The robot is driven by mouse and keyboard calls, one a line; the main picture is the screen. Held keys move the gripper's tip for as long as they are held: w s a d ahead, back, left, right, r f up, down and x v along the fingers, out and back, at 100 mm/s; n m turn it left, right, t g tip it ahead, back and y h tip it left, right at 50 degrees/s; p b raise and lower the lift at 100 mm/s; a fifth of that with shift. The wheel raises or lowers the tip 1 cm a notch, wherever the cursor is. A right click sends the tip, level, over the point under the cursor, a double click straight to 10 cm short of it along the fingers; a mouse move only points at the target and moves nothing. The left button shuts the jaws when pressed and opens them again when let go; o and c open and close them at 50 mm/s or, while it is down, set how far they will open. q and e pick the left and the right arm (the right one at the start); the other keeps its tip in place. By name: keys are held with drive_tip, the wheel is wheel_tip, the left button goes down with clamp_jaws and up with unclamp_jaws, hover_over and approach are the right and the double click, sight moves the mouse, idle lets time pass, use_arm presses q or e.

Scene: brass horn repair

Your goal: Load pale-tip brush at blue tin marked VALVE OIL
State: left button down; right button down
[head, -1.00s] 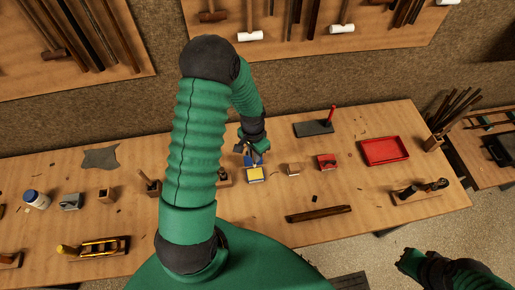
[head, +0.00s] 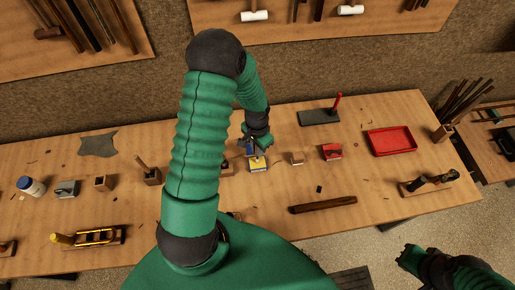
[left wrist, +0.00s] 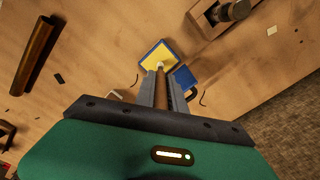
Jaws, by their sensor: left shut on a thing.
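The open blue tin (head: 259,168) stands on the bench with a yellow inside. It shows larger in the left wrist view (left wrist: 148,50), its blue rim around the yellow. My left gripper (head: 254,145) is above it, shut on a brush. In the left wrist view the brush's brown handle (left wrist: 161,95) runs between the fingers (left wrist: 161,82), and its pale tip (left wrist: 159,66) appears over the yellow inside; whether it touches cannot be told. A blue piece, perhaps the lid (left wrist: 185,77), lies beside the tin. No marking is readable. My right gripper (head: 411,257) is low at right, its jaws unclear.
A small light block (head: 297,159) and a red tin (head: 332,152) stand right of the blue tin. A red tray (head: 391,142) lies farther right. A dark wooden strip (head: 323,204) lies near the front. A wooden holder (head: 152,177) stands at left.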

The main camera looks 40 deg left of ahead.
use_arm(q)
drive_tip(key=shift+d, duration=0.1)
drive_tip(key=shift+f+b, duration=0.3)
drive_tip(key=shift+f, duration=0.1)
idle(0.3)
idle(1.0)
wheel_tip(320, 180, up, 7)
drive_tip(key=p, duration=0.6)
idle(0.5)
